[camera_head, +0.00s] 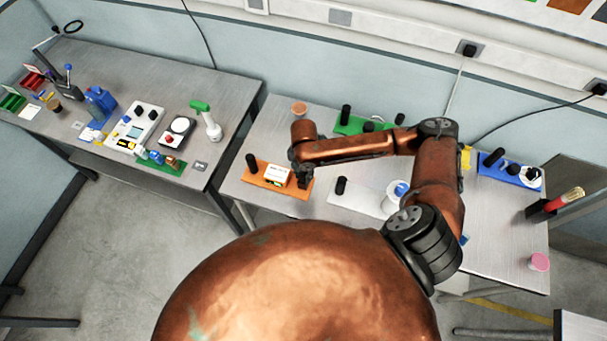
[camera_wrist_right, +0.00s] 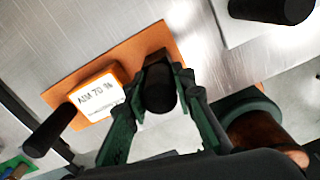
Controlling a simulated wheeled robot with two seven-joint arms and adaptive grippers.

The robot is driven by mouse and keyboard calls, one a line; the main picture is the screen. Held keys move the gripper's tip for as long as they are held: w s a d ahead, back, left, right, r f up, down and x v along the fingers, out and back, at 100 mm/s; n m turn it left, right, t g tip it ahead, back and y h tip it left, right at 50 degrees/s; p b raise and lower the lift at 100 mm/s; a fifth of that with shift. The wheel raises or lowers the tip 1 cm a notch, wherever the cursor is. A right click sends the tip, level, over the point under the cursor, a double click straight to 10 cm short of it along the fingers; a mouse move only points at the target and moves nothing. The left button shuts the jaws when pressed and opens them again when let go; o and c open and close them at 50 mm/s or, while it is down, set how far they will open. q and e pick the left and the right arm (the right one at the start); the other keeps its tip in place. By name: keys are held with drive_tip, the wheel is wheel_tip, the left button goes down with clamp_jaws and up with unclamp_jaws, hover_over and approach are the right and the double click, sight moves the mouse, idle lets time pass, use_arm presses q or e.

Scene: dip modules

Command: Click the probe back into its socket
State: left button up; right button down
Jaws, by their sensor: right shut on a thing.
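An orange module plate (camera_head: 260,181) lies on the right-hand table, with an upright black cylinder (camera_head: 251,162) at its left end and a white-labelled box (camera_head: 277,175) in its middle. My right gripper (camera_head: 303,181) is low over the plate's right end. In the wrist view the orange plate (camera_wrist_right: 112,62) carries the labelled box (camera_wrist_right: 98,99) and the black cylinder (camera_wrist_right: 49,131). My right gripper (camera_wrist_right: 164,80) is shut on a dark cylindrical piece (camera_wrist_right: 160,92) at the plate's end. I cannot tell whether this piece is the probe or how it is seated. My left gripper is not in view.
A green module (camera_head: 350,125) stands behind my right arm, a white module (camera_head: 352,197) right of the gripper, and a blue module (camera_head: 510,170) farther right. An orange round pot (camera_head: 299,108) stands at the back. A pink pot (camera_head: 539,262) stands at the front right.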

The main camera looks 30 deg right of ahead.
drive_tip(key=shift+f, duration=0.1)
drive_tip(key=c, duration=1.6)
unclamp_jaws()
drive_tip(key=shift+o, duration=0.8)
drive_tip(key=o, duration=0.4)
drive_tip(key=shift+o, duration=0.2)
drive_tip(key=shift+r+p, duration=4.55)
drive_tip(key=shift+p, duration=0.25)
